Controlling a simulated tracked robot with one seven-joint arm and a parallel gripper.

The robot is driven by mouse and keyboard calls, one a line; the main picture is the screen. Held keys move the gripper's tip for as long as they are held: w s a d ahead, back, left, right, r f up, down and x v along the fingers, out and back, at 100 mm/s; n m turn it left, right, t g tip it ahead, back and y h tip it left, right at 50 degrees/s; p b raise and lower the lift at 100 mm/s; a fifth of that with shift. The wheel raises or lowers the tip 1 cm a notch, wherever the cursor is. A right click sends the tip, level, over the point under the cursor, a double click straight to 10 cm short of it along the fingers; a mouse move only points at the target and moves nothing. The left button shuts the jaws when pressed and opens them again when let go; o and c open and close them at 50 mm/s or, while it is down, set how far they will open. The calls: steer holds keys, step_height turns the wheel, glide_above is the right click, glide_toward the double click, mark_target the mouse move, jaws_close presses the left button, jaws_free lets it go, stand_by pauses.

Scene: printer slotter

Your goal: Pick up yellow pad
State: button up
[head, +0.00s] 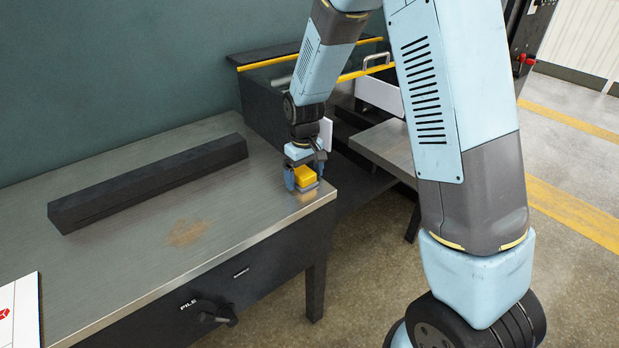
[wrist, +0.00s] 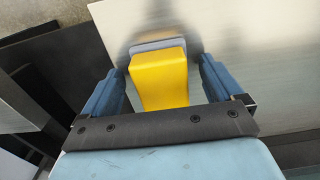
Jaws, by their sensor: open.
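The yellow pad (head: 304,175) is a small yellow block on a grey base. It sits near the right corner of the metal table (head: 250,215). In the wrist view the yellow pad (wrist: 160,82) lies between the two blue fingers, with its grey base showing at its far edge. My gripper (head: 305,184) is open and down around the pad from above. In the wrist view a gap shows between the pad and each finger of my gripper (wrist: 160,92). The pad's underside is hidden.
A long black bar (head: 150,182) lies across the table behind a brown stain (head: 187,232). A white sheet with a red mark (head: 22,310) is at the lower left. A dark machine with yellow rails (head: 275,95) stands behind the gripper. The table's middle is clear.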

steer(key=shift+f, duration=0.1)
steer(key=c, duration=1.2)
steer(key=shift+r, duration=0.35)
steer(key=shift+c, duration=0.2)
step_height(320, 180, up, 2)
steer(key=shift+r, duration=0.1)
steer(key=s+d+r, duration=0.4)
steer(key=s+r, duration=0.6)
steer(key=s, duration=0.3)
steer(key=shift+s, duration=0.25)
steer(key=shift+r, duration=0.1)
